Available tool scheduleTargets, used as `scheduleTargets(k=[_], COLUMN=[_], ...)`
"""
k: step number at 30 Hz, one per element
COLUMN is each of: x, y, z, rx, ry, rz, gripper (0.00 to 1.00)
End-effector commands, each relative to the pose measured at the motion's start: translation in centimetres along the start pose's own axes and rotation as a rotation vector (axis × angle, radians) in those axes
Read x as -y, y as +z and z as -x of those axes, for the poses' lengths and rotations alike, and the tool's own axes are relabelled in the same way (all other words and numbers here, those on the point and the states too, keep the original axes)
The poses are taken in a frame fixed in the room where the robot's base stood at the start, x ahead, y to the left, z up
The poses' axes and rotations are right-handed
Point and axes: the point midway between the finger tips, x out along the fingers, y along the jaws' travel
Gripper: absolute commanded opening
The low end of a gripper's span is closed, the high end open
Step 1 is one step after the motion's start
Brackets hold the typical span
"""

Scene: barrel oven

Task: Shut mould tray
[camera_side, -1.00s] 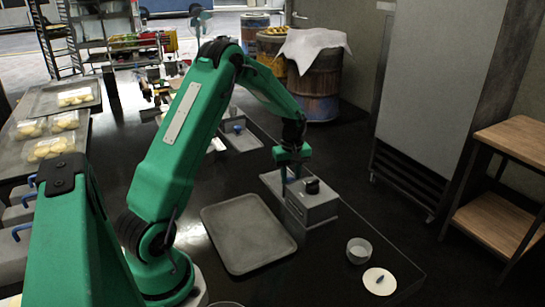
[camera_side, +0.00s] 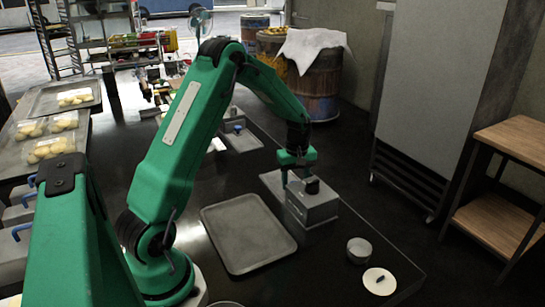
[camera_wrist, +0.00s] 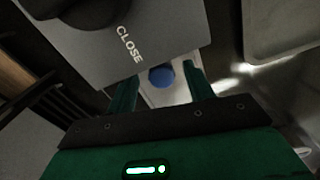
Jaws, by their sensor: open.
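A grey metal box (camera_side: 318,212) with a black knob (camera_side: 312,185) on top stands on the dark table. Its top carries the word CLOSE in the wrist view (camera_wrist: 95,48). A pale flat tray part (camera_wrist: 160,97) shows beside the box's edge, with a round blue knob (camera_wrist: 161,76) on it. A flat grey part also extends behind the box in the side view (camera_side: 270,178). My gripper (camera_side: 297,182) is open over this part, close to the box. In the wrist view its two fingers stand either side of the blue knob; contact cannot be told.
An empty grey tray (camera_side: 248,232) lies left of the box. A small round bowl (camera_side: 359,251) and a white disc (camera_side: 379,281) are at front right. Another grey unit with a blue knob (camera_side: 240,138) stands farther back. Bare table lies around the box.

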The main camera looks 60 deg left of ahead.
Motion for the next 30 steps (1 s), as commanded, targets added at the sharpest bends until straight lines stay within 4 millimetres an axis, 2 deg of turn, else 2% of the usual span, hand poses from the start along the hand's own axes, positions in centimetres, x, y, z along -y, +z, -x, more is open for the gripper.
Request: scheduleTargets(k=[5,18,24,30], x=[-0.1,-0.1,0.0,0.0], y=[-0.1,0.0,0.1,0.1], z=[1.2,6.5,7.6,7.7], rx=[-0.002,-0.002,0.0,0.0], ry=[0.002,0.002,0.0,0.0], rz=[0.0,-0.001,-0.001,-0.001], gripper=[0.52,0.52,0.52,0.52])
